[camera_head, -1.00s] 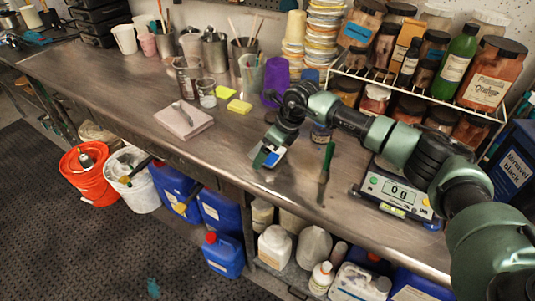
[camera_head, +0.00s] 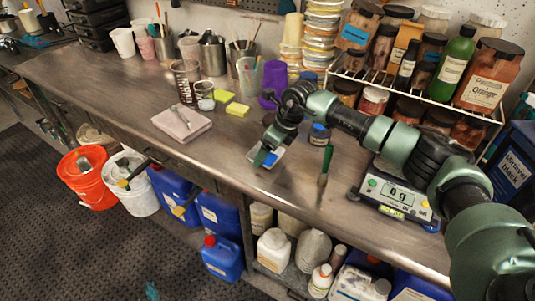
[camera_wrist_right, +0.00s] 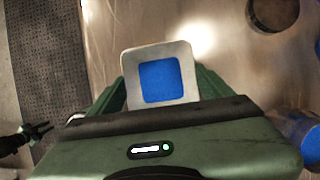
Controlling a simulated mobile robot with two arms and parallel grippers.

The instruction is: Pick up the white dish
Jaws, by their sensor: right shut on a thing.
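The white dish (camera_wrist_right: 186,60) is a small square dish with a blue middle. In the right wrist view it sits between the green fingers of my right gripper (camera_wrist_right: 160,95), which is shut on it. In the head view my right gripper (camera_head: 264,157) is over the front of the metal bench, with the blue and white dish (camera_head: 270,158) at its tip. I cannot tell how far the dish is from the bench top. A dark, green-tipped shape at the left of the right wrist view may be my left gripper (camera_wrist_right: 36,134); its jaws are unclear.
A green-handled brush (camera_head: 325,166) and a scale (camera_head: 395,192) reading 0 g are to the right. A pink cloth stack (camera_head: 182,124), yellow sponges (camera_head: 237,108) and cups stand left and behind. Jars fill a white wire rack (camera_head: 400,80). The bench's front edge is near.

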